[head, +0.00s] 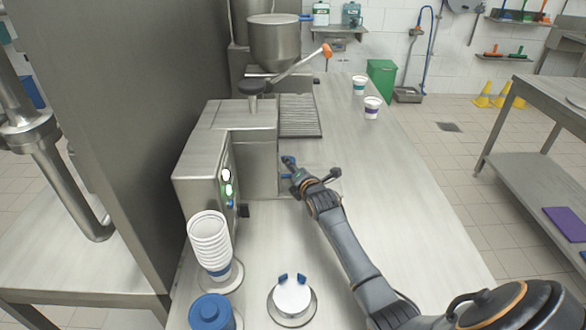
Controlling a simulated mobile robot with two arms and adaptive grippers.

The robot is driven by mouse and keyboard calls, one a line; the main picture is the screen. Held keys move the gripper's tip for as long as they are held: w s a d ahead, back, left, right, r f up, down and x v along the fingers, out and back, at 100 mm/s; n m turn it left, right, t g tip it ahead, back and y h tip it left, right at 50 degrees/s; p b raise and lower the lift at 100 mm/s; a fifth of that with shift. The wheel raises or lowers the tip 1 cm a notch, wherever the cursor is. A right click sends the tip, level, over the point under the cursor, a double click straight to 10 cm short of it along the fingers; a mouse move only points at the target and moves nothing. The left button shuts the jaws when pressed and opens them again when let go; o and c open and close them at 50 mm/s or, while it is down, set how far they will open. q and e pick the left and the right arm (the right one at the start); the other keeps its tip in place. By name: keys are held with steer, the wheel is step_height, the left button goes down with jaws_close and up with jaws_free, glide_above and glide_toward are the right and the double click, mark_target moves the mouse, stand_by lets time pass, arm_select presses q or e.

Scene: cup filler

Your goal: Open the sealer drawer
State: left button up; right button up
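The sealer (228,150) is a steel box at the centre left of the head view, with lit green and white buttons on its front side. My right arm reaches in from the lower right. My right gripper (290,169) is beside the sealer's right face, close to its lower part. Blue bits show at its tips, but it is too small to tell whether it is open or shut, or whether it touches the sealer. The drawer cannot be made out clearly. My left gripper is not in view.
Stacked cups (209,240), a blue-lidded container (211,312) and a white round piece with blue tabs (292,298) stand in front. Two cups (372,107) (359,85) stand at the back right, near a green bin (382,78). The counter's right side is otherwise clear.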

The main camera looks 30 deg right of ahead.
jaws_close()
stand_by(0.3)
steer(key=s+d, duration=0.3)
steer(key=d, duration=0.2)
steer(key=s+d+p, duration=0.1)
steer(key=s+d, duration=0.2)
steer(key=d, duration=0.2)
steer(key=s+d+p, duration=0.1)
steer(key=s+d, duration=0.2)
steer(key=d, duration=0.2)
steer(key=shift+s+d, duration=0.1)
jaws_free()
